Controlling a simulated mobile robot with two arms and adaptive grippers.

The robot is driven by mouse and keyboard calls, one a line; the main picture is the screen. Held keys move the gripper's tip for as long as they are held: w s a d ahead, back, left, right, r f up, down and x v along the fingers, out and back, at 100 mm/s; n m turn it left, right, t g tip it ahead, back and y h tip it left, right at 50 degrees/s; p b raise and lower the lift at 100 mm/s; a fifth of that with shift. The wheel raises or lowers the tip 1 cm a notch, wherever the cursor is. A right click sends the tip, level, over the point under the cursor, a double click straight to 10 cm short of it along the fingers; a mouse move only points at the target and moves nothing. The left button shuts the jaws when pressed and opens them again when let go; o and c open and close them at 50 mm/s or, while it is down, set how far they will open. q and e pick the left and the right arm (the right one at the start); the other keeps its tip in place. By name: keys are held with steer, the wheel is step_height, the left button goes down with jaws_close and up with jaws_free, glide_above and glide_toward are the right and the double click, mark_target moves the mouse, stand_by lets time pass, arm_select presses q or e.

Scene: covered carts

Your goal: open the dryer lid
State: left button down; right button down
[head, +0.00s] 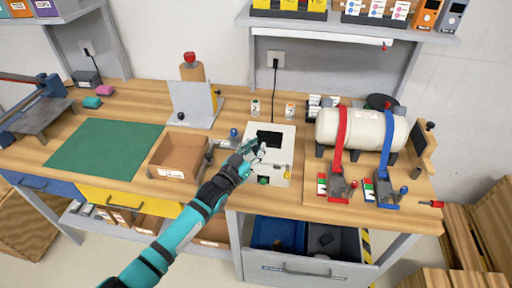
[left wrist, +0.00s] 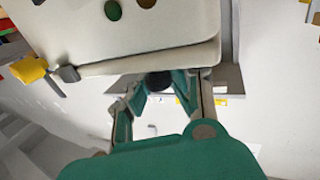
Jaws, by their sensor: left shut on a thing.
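The dryer looks to be the white box (head: 282,158) on the wooden bench, with a dark rectangular area on top and a green button and yellow knob at its front. Its pale casing fills the upper part of the left wrist view (left wrist: 120,35). My left gripper (head: 253,150) is at the dryer's left side, partly covering it. In the left wrist view its fingers (left wrist: 160,84) are shut around a dark round knob (left wrist: 158,81) by the casing's edge. How far the lid is raised I cannot tell. My right gripper is out of view.
A cardboard bin (head: 181,157) and a blue-knobbed lever (head: 233,133) stand left of the dryer. A white cylinder (head: 358,128) with red and blue straps stands to the right. A green mat (head: 105,148) lies clear at left. An open drawer (head: 305,256) juts out below.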

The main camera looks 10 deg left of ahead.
arm_select(q)
steer(key=shift+w+d+f, duration=0.1)
steer(key=shift+w+f, duration=0.05)
steer(key=shift+f, duration=0.2)
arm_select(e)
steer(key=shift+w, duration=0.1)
arm_select(q)
steer(key=shift+w, duration=0.15)
steer(key=shift+w+r+g, duration=0.1)
steer(key=shift+r+g, duration=0.05)
steer(key=shift+g, duration=0.15)
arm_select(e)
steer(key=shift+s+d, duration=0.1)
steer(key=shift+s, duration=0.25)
arm_select(q)
steer(key=shift+r, duration=0.1)
